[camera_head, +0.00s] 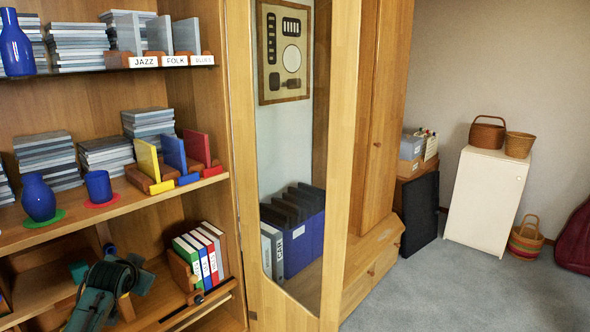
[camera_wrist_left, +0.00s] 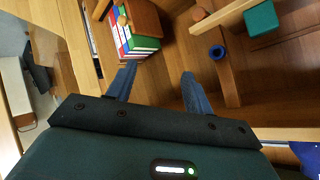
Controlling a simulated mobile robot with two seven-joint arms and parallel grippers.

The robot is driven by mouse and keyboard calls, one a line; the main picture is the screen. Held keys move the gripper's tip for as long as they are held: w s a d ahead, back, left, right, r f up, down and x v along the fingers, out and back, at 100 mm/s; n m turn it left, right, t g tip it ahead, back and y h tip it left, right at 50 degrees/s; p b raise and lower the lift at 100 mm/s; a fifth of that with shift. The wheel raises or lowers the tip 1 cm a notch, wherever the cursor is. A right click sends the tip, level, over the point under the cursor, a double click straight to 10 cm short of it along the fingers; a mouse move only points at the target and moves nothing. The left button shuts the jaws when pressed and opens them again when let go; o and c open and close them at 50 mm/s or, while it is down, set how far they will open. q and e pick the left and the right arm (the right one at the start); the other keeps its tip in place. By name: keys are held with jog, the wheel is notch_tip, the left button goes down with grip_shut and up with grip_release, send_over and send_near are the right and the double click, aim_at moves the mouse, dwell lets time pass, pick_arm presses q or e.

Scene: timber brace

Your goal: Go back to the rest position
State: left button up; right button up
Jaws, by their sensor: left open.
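My left gripper (camera_head: 142,272) is at the lower left in the head view, in front of the bottom shelf. In the left wrist view its two fingers (camera_wrist_left: 158,88) are spread apart with nothing between them, so it is open and empty. The row of coloured binders (camera_head: 203,255) stands on the bottom shelf to its right, with a brown wooden block at their side; the binders also show in the left wrist view (camera_wrist_left: 130,40), beyond the fingers. My right gripper is in neither view.
A teal block (camera_head: 78,271) and a blue round piece (camera_head: 109,248) are near my left arm. The middle shelf (camera_head: 110,212) above holds a blue vase (camera_head: 38,198), a blue cup (camera_head: 98,186) and coloured dividers. Open carpet (camera_head: 480,295) lies at the right.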

pick_arm(q)
jog(key=w+d+r+t+h, duration=0.15)
jog(key=w+r+t, duration=0.35)
jog(key=r, duration=0.5)
jog(key=s+d+f+g+h, duration=0.1)
jog(key=s+d+f, duration=0.5)
jog(key=s+f, duration=0.35)
jog(key=s+d+f+g+h, duration=0.1)
jog(key=s+d+f+h, duration=0.1)
jog(key=s+d+f, duration=0.7)
jog(key=s+d+f+g, duration=0.1)
jog(key=s+d+f, duration=0.1)
jog(key=s, duration=0.5)
jog(key=s+d+f+g+h, duration=0.1)
jog(key=s+d+f, duration=0.1)
jog(key=s, duration=0.5)
jog(key=s+d+f+g+h, duration=0.1)
jog(key=s+d+f, duration=0.2)
jog(key=s, duration=0.5)
jog(key=shift+f, duration=0.5)
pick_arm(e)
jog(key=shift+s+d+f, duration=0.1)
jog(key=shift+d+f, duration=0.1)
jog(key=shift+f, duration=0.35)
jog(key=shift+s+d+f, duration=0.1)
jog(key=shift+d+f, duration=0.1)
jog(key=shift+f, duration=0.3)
pick_arm(q)
jog(key=shift+s+d, duration=0.1)
